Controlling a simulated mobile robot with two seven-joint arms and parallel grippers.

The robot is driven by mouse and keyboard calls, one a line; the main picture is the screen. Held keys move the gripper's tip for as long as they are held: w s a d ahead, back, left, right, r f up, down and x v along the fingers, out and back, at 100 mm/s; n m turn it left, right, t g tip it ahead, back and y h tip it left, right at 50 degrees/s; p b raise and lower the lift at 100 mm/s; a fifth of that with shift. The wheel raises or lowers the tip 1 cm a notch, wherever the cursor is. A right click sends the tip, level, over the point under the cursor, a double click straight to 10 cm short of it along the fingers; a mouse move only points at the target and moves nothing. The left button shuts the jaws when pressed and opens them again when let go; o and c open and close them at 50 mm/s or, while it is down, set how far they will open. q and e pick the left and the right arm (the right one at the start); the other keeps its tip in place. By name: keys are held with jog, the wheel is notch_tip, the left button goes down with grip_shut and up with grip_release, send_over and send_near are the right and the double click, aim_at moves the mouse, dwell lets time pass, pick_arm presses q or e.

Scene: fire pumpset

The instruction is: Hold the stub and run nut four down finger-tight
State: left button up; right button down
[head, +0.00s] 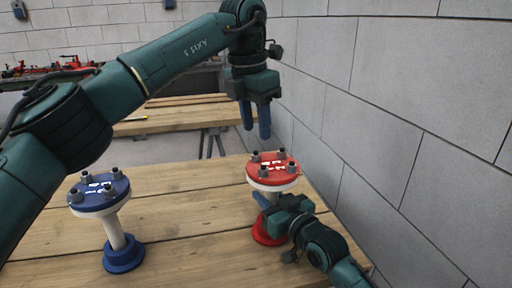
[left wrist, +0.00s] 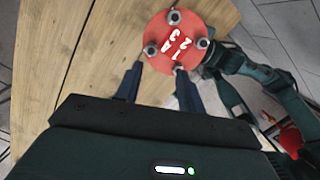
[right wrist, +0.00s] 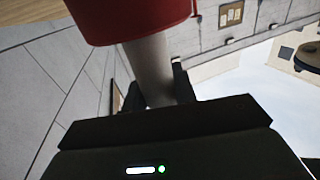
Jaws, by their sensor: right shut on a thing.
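The red stub has a round red flange (head: 273,167) with white markings and several grey nuts on studs around its rim. The flange also shows in the left wrist view (left wrist: 174,40); I cannot tell which nut is number four. My right gripper (head: 268,205) is shut on the stub's pale pipe (right wrist: 150,62) under the flange. The pipe stands in a red base (head: 268,232). My left gripper (head: 256,122) is open and empty, pointing down above the flange. In the left wrist view its fingers (left wrist: 158,85) are apart, near the flange edge, with nothing between them.
A blue stub (head: 100,195) with a similar flange and nuts stands at the left of the wooden table (head: 185,215). A grey block wall (head: 400,120) runs close along the right. Another wooden bench (head: 165,118) stands behind. The table between the stubs is clear.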

aim_at(256, 154)
pick_arm(q)
jog(key=s+r+n+t+y, duration=0.2)
jog(key=s+r+n+t, duration=0.15)
jog(key=n, duration=0.75)
jog(key=x, duration=1.1)
jog(key=shift+w+d, duration=0.15)
jog(key=shift+d, duration=0.2)
jog(key=shift+r, duration=0.1)
jog(key=shift+c, duration=0.6)
grip_shut()
